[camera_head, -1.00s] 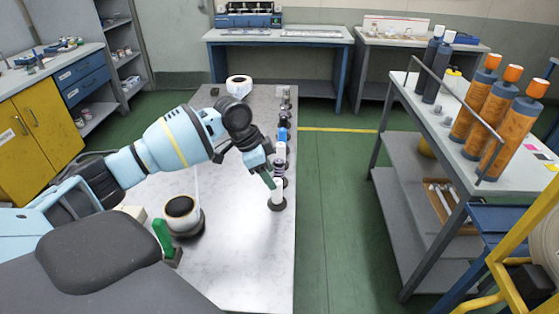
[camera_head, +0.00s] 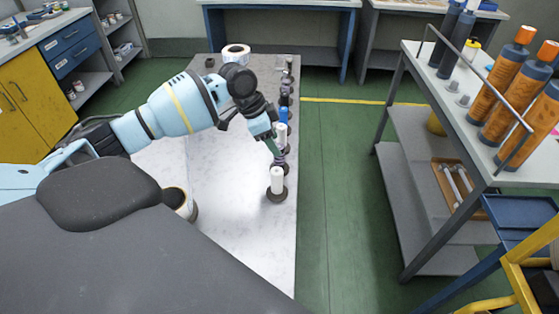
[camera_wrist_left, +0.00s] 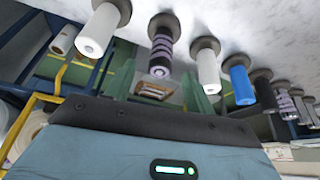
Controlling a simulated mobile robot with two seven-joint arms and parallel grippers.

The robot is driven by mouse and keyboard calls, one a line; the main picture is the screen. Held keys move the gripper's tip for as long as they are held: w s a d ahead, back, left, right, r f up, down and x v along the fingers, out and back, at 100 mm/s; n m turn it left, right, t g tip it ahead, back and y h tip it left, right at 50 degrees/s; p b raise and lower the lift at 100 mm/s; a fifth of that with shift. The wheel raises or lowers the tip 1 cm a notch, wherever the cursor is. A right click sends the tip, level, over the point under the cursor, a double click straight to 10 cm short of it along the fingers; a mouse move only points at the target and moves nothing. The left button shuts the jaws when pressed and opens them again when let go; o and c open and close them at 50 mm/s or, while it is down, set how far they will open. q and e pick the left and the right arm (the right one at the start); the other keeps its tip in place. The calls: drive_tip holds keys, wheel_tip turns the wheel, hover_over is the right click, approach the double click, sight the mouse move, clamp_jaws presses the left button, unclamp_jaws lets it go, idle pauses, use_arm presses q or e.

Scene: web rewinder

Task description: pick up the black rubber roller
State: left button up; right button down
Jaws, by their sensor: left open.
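A row of short rollers stands along the right edge of the grey table (camera_head: 230,220). A dark roller with lilac bands (camera_wrist_left: 161,48) stands in it between a white roller (camera_wrist_left: 103,28) and another white roller (camera_wrist_left: 208,66); I cannot tell whether it is the black rubber roller. My left gripper (camera_head: 274,146) is open over the row, just behind the front white roller (camera_head: 277,181). In the left wrist view the banded roller shows between the green fingers (camera_wrist_left: 163,90); I see no contact. Two tall dark rollers (camera_head: 456,38) stand on the right cart. My right gripper is not in view.
A blue roller (camera_wrist_left: 240,85) and several others follow farther along the row. A white roll (camera_head: 236,53) lies at the table's far end. The cart (camera_head: 440,85) at right also holds several orange rollers (camera_head: 500,72). The table's middle is clear.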

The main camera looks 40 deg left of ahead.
sight(279, 146)
use_arm(q)
drive_tip(key=shift+x, duration=2.95)
drive_tip(key=shift+w+d+r, duration=0.1)
clamp_jaws()
drive_tip(key=shift+w+r, duration=0.15)
drive_tip(key=shift+r, duration=0.05)
